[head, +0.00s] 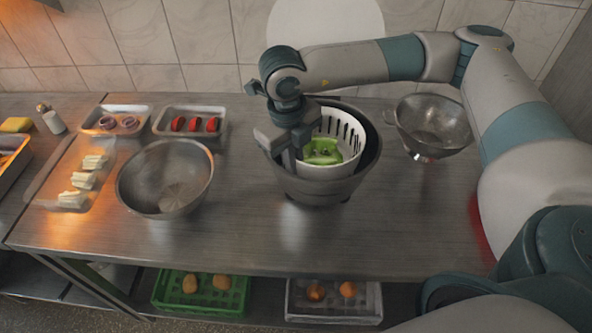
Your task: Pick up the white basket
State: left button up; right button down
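The white basket (341,128) has slotted walls and holds green leafy pieces (322,151). It sits inside a larger grey bowl (318,190) on the steel counter. My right gripper (287,155) points down at the left rim of the basket and the bowl. It covers that part of the rim. I cannot tell whether its fingers are closed on the basket wall or only beside it. My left gripper is not in view.
A steel bowl (147,190) stands left of the grey bowl, and a colander (432,122) stands to the right. Trays with red pieces (165,135) and onion rings (90,126) are behind left. A cutting board (101,190) lies at left. The front right counter is clear.

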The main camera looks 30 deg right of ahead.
notch_tip(320, 180, up, 6)
jog(key=shift+r+b, duration=0.25)
jog(key=shift+b, duration=0.9)
jog(key=shift+r, duration=0.65)
